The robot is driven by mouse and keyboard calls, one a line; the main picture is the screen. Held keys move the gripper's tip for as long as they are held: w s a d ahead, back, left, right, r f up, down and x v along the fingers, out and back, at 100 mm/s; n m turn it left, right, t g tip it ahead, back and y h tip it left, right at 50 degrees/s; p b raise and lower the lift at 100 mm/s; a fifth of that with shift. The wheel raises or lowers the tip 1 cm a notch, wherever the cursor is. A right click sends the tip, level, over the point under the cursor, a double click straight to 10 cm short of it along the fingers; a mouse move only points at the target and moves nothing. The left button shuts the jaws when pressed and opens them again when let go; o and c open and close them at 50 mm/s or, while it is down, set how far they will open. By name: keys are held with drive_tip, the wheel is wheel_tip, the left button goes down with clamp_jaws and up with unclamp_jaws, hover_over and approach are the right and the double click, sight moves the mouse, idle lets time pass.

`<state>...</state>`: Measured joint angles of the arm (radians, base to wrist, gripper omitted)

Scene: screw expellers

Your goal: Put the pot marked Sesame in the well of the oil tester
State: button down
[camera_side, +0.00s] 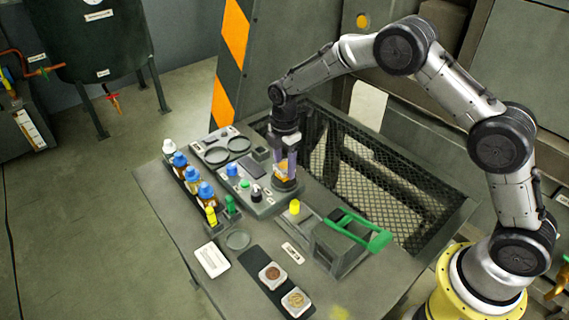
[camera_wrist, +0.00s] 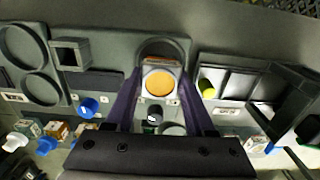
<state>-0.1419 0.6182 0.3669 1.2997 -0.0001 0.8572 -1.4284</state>
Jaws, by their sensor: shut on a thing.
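My gripper (camera_side: 285,163) points down over the right end of the grey oil tester (camera_side: 262,205). It is shut on a pale square pot with an orange round top (camera_wrist: 160,84); its orange shows between the fingers in the side view (camera_side: 283,171). In the wrist view the fingers (camera_wrist: 161,80) are on either side of the pot. The round dark well (camera_wrist: 163,45) shows as a curved rim just beyond and around the pot. I cannot tell whether the pot is above the well or touching it. No Sesame mark is readable on it.
Two other pots, brown (camera_side: 272,273) and yellowish (camera_side: 296,301), sit on a dark strip. Blue-capped bottles (camera_side: 180,160) stand left of the tester. A yellow-capped item (camera_side: 294,207) and a green-handled device (camera_side: 357,231) stand close on the right. A mesh bin (camera_side: 375,165) lies behind.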

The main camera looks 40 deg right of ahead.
drive_tip(key=shift+f, duration=0.85)
idle(2.0)
unclamp_jaws()
idle(0.4)
drive_tip(key=shift+r, duration=4.5)
